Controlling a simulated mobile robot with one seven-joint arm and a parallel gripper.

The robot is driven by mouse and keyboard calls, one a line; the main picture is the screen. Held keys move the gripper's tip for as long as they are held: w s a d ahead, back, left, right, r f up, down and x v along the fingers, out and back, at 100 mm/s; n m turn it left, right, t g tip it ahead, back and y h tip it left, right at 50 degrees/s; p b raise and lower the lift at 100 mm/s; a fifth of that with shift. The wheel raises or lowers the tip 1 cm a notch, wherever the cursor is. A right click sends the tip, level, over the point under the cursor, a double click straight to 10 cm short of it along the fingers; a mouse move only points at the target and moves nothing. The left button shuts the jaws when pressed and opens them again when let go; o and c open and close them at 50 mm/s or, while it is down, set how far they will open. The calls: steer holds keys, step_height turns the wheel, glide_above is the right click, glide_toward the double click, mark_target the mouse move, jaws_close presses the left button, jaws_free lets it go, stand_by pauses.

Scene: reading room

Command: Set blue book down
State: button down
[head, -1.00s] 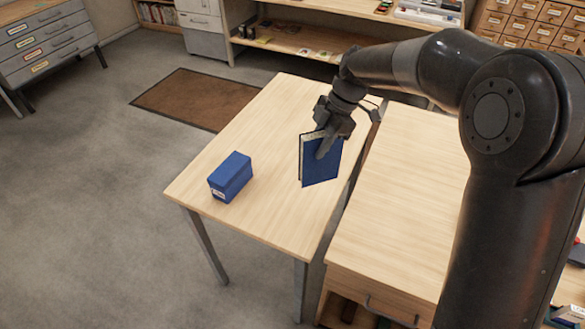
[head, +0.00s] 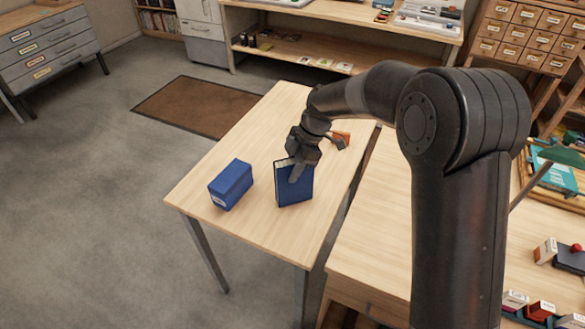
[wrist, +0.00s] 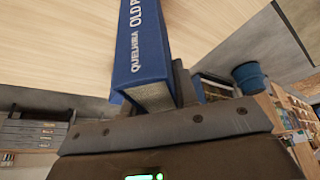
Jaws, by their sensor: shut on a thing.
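The blue book (head: 293,187) is upright in my gripper (head: 298,165), its cover facing the head camera. Its lower edge is at or just above the light wooden table (head: 250,259); I cannot tell whether it touches. My gripper is shut on the upper part of the book. In the wrist view, the book's spine (wrist: 138,45) with white lettering extends from the jaws (wrist: 178,85) toward the wooden surface.
A blue box (head: 230,186) with a white label stands on the table just left of the book. An orange item (head: 341,137) lies behind the gripper. A second wooden table (head: 375,235) adjoins on the right. The table's front part is clear.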

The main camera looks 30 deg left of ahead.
steer(key=c, duration=1.1)
jaws_free()
steer(key=shift+f, duration=0.1)
